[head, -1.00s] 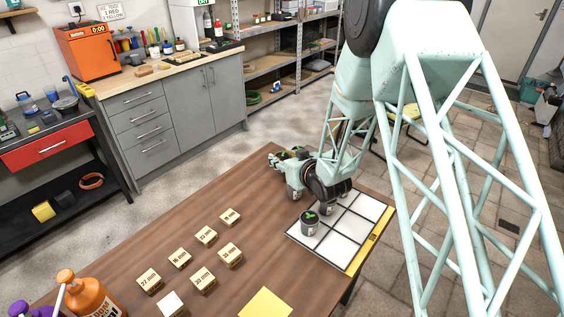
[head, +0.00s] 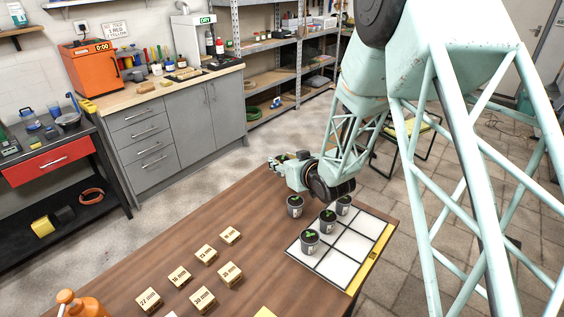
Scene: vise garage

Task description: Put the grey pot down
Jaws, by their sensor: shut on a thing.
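My gripper (head: 279,164) is at the table's far edge, shut, with dark and green bits between its parts. These look like the held grey pot with its plant, but the wrist and fingers hide most of it. One grey pot with green leaves (head: 295,207) stands below my wrist, left of the white gridded tray (head: 341,268). Three more grey pots stand upright along the tray's left column: a near one (head: 310,243), a middle one (head: 327,221) and a far one (head: 343,206), which is partly hidden by my wrist.
Several wooden blocks with size labels (head: 204,299) lie on the brown table (head: 258,218). The tray's middle and right cells in view are bare. An orange bottle (head: 84,305) stands at the near left. Grey cabinets (head: 180,120) and shelving stand behind a clear floor.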

